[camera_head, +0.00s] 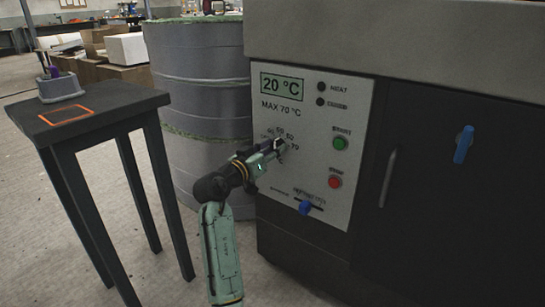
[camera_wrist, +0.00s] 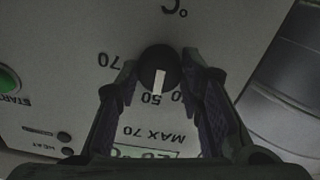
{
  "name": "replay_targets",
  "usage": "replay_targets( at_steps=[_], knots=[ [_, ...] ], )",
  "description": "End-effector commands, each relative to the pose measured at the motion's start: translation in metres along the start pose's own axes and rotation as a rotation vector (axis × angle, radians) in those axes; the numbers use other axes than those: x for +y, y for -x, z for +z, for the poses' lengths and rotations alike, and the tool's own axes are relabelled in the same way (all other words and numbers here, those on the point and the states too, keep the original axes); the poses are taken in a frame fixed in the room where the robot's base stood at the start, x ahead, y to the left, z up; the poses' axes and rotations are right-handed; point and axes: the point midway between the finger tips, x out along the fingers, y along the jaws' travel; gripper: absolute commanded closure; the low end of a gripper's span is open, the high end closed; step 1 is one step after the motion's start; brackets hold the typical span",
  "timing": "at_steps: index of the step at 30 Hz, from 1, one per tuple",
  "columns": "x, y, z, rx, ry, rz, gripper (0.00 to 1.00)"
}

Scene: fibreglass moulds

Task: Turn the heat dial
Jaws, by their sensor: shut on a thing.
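The heat dial (camera_wrist: 158,68) is a round black knob with a white pointer mark, on a pale control panel (camera_head: 312,118). In the wrist view, which shows the panel upside down, the pointer is toward the printed 50. My gripper (camera_head: 277,147) reaches the dial from the left in the head view and hides most of it. In the wrist view my gripper (camera_wrist: 160,75) has one dark finger on each side of the knob and is shut on it. The display (camera_head: 282,85) reads 20 °C, with MAX 70 °C printed below it.
A blue handle (camera_head: 463,145) is on the dark door at right. A dark table (camera_head: 103,113) and grey drums (camera_head: 200,80) stand at left.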

Motion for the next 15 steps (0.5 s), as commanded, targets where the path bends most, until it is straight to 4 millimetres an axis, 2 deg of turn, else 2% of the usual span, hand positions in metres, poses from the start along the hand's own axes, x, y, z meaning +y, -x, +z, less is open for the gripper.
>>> replay_targets(
  at_steps=[15],
  knots=[
    [-0.0004,0.0002,-0.0002,-0.001,-0.059,-0.001,0.93]
  ],
)
